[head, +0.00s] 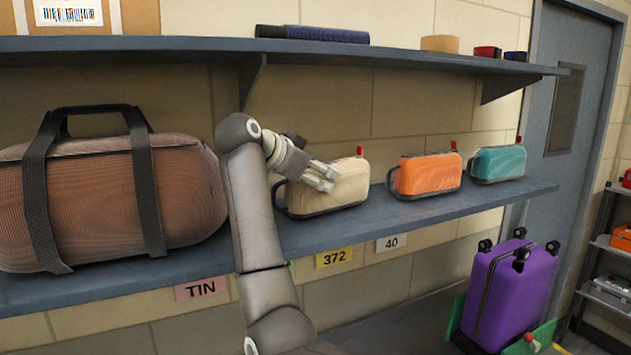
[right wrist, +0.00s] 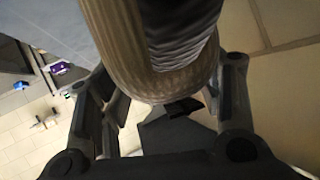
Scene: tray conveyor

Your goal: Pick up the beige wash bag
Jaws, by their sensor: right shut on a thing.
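The beige wash bag (head: 345,187) stands on the lower shelf, left of an orange bag, with a red tab on top and a dark handle at its left end. My right gripper (head: 326,178) is at the bag's left part, shut on it. In the right wrist view the beige wash bag (right wrist: 130,60) fills the space between the two fingers (right wrist: 165,105). The bag still appears at shelf level; whether its base touches the shelf is hard to tell. My left gripper is not in view.
An orange bag (head: 427,174) and a teal bag (head: 498,162) stand to the right on the lower shelf (head: 400,217). A large brown duffel bag (head: 100,195) is at the left. The upper shelf (head: 400,58) overhangs. A purple suitcase (head: 508,292) stands below right.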

